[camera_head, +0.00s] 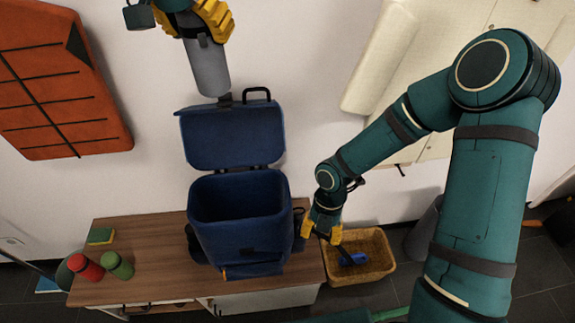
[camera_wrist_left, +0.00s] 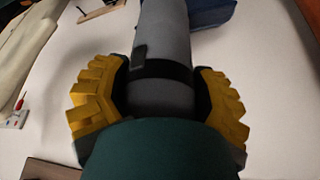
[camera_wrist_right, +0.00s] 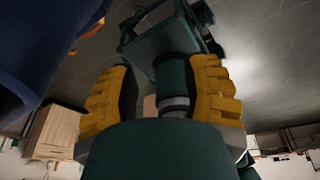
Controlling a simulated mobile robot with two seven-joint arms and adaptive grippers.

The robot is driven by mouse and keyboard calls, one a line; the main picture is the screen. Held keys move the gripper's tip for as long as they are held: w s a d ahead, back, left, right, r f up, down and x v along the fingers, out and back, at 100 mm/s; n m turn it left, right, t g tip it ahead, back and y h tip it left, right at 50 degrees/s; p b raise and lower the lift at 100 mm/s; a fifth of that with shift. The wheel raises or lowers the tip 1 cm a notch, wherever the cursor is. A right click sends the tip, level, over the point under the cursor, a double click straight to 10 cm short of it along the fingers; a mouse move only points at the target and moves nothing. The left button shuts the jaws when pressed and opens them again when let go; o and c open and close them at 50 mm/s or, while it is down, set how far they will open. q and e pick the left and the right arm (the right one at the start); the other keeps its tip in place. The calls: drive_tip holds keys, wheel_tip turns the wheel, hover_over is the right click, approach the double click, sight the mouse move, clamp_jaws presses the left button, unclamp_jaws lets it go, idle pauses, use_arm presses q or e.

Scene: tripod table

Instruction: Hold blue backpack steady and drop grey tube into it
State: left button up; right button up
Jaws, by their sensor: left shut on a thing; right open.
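The blue backpack (camera_head: 240,235) stands upright on the wooden table, its lid flap (camera_head: 232,138) raised at the back and its mouth open. My left gripper (camera_head: 205,25) is shut on the grey tube (camera_head: 208,68), high above the backpack. The tube's lower end is near the flap's top edge and not over the mouth. The tube also runs between the fingers in the left wrist view (camera_wrist_left: 165,40). My right gripper (camera_head: 322,228) is open beside the backpack's right side. In the right wrist view the backpack (camera_wrist_right: 40,60) is at the left, outside the fingers.
A wicker basket (camera_head: 375,258) with a blue item sits below my right gripper. An orange panel (camera_head: 60,85) is on the wall.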

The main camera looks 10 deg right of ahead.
drive_tip(key=w+r+n+h, duration=0.1)
drive_tip(key=w+r+n, duration=0.3)
drive_tip(key=w, duration=0.1)
drive_tip(key=t, duration=0.3)
approach(288, 196)
drive_tip(key=shift+w+f+h, duration=0.3)
drive_tip(key=shift+w+f, duration=0.45)
drive_tip(key=shift+w, duration=0.35)
drive_tip(key=shift+a, duration=0.1)
drive_tip(key=shift+w+f, duration=0.1)
drive_tip(key=shift+f, duration=0.25)
wheel_tip(288, 196, down, 11)
clamp_jaws()
